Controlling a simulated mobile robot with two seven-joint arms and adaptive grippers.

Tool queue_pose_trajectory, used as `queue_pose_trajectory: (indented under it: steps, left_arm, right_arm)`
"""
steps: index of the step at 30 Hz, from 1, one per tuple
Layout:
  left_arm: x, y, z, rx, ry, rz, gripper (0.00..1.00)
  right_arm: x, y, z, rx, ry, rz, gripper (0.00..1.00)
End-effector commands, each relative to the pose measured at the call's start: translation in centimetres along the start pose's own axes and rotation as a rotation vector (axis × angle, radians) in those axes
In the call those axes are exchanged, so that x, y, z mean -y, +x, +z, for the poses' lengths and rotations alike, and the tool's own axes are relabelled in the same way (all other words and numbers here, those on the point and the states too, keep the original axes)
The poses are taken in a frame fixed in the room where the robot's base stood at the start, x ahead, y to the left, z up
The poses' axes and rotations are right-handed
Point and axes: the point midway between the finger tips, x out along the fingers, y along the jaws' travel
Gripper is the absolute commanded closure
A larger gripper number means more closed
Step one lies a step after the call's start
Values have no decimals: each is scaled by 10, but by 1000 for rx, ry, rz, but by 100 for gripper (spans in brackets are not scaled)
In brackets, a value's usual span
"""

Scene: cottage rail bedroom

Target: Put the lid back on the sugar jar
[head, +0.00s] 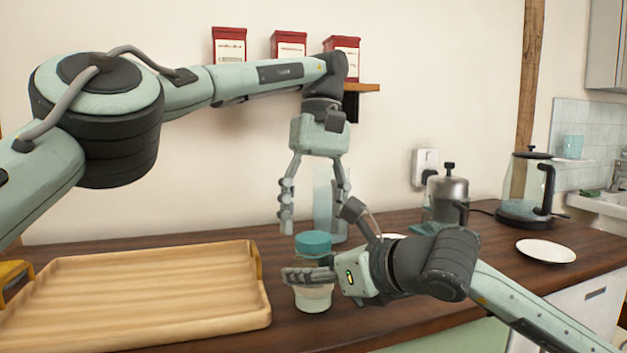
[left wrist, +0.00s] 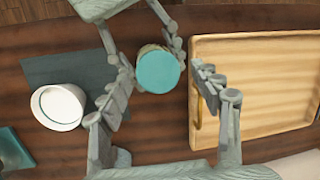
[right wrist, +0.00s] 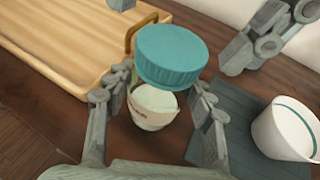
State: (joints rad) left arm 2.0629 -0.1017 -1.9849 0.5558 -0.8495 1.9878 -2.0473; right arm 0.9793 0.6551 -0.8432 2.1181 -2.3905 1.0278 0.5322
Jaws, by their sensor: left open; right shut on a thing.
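The sugar jar (head: 313,299) is a pale, upright jar on the counter, with a label visible in the right wrist view (right wrist: 152,110). Its teal lid (head: 313,244) is at the jar's top; I cannot tell whether it is fully seated. The lid shows as a round disc in the left wrist view (left wrist: 158,71) and large in the right wrist view (right wrist: 172,54). My right gripper (head: 312,276) is shut on the jar's body, below the lid. My left gripper (head: 316,214) is open and points down above the lid, fingers apart and not touching it.
A wooden tray (head: 140,290) lies left of the jar. A white cup (left wrist: 60,106) stands on a dark mat (left wrist: 80,72). Red tins (head: 289,44) sit on the wall shelf.

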Motion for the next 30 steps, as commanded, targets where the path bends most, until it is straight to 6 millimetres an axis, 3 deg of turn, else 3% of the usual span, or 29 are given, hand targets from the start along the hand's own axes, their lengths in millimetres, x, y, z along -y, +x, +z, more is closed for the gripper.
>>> queue_pose_trajectory:
  steps: [17, 30]
  left_arm:
    - [6, -23, 4, -12, -1436, 95, 36]
    - [10, -44, 11, 94, -2520, 203, 36]
  right_arm:
    - [-1, 0, -1, -2, 1, 2, 100]
    - [-1, 0, -1, -2, 1, 2, 100]
